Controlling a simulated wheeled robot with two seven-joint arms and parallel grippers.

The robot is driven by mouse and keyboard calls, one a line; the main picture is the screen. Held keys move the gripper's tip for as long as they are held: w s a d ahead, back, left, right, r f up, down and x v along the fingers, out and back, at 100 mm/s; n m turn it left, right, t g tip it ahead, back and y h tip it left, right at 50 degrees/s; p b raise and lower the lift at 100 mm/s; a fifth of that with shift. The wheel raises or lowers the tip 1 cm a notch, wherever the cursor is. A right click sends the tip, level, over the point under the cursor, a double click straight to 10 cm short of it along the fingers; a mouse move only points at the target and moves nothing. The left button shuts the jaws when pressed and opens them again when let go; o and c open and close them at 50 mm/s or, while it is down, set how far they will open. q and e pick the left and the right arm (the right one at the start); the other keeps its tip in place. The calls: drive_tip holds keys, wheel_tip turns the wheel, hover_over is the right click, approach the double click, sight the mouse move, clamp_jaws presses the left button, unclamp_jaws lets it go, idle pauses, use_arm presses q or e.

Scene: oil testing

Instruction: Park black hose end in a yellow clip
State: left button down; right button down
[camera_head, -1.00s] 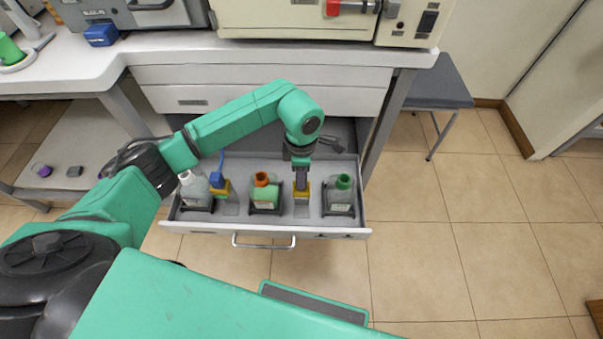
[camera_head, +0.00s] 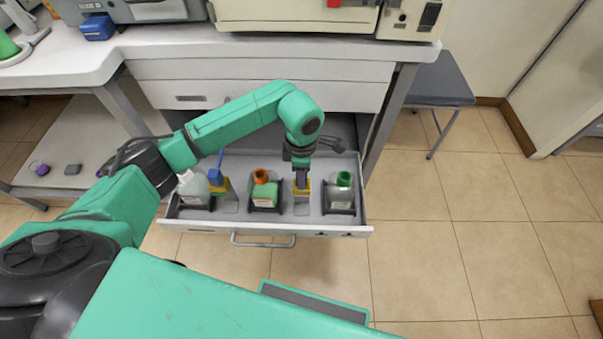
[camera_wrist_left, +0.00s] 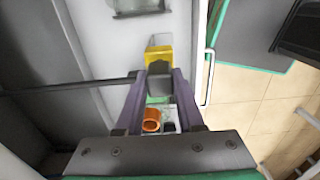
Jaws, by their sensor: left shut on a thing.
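My left gripper (camera_head: 302,179) points down into the open drawer, over a yellow clip (camera_head: 303,187) between the orange-capped and green-capped bottles. In the left wrist view its fingers (camera_wrist_left: 159,82) are shut on the dark end of the black hose (camera_wrist_left: 75,86), which runs off to the left. The held end lies right against the yellow clip (camera_wrist_left: 158,53) in that view; I cannot tell whether it sits inside. A second yellow clip (camera_head: 218,185) on the left has a blue piece (camera_head: 216,175) at it. My right gripper is not in view.
The drawer (camera_head: 330,226) also holds a white bottle (camera_head: 193,188), an orange-capped bottle (camera_head: 264,189) and a green-capped bottle (camera_head: 342,192) close around the gripper. The bench (camera_head: 180,47) with machines stands behind. The floor on the right is clear beside a grey stool (camera_head: 436,85).

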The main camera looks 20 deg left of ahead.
use_arm(q)
drive_tip(key=shift+f, duration=0.1)
drive_tip(key=shift+c, duration=2.2)
unclamp_jaws()
wheel_tip(320, 180, up, 14)
drive_tip(key=shift+r, duration=0.25)
